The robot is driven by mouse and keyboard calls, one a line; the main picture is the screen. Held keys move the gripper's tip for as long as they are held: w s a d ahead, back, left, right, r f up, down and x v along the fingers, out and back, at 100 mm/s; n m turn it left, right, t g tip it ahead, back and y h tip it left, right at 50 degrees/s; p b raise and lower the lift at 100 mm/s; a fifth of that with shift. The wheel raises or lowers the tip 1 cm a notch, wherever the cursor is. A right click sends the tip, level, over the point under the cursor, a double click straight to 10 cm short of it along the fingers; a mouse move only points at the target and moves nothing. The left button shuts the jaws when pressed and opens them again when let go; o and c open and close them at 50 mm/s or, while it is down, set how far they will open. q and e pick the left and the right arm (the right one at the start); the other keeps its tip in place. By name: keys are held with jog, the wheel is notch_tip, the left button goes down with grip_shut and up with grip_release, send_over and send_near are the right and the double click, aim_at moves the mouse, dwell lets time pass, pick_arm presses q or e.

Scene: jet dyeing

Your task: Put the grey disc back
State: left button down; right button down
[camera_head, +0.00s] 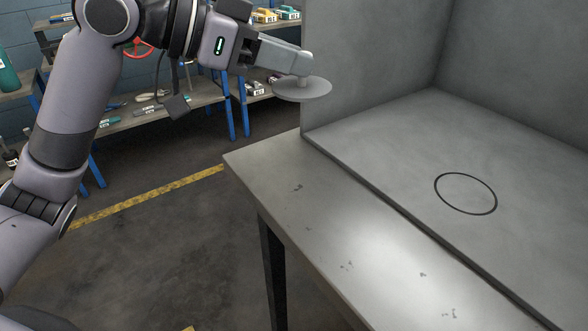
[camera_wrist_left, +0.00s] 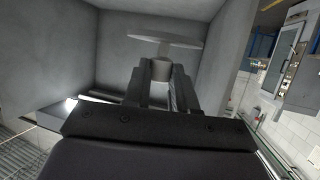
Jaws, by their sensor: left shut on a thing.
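The grey disc (camera_head: 303,91) is a thin round plate with a short stem. My left gripper (camera_head: 303,72) is shut on the stem and holds the disc in the air, left of the grey booth and above the level of the table. In the left wrist view the disc (camera_wrist_left: 165,38) shows nearly edge-on, with its stem between the fingers of my left gripper (camera_wrist_left: 160,75). A black ring outline (camera_head: 466,193) is marked on the booth's floor, empty, to the lower right of the disc. My right gripper is not in view.
The grey booth's floor (camera_head: 400,150) is otherwise bare, with walls at its left and back. A grey table edge (camera_head: 300,190) runs in front of it and is clear. Shelves (camera_head: 150,112) with bottles and boxes stand behind my arm.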

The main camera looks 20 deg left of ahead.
pick_arm(q)
notch_tip(320, 180, down, 16)
jog(key=b, duration=0.3)
jog(key=shift+f, duration=0.1)
jog(key=c, duration=0.9)
grip_release()
jog(key=shift+a, duration=0.1)
jog(key=v, duration=1.2)
jog(key=shift+b, duration=0.4)
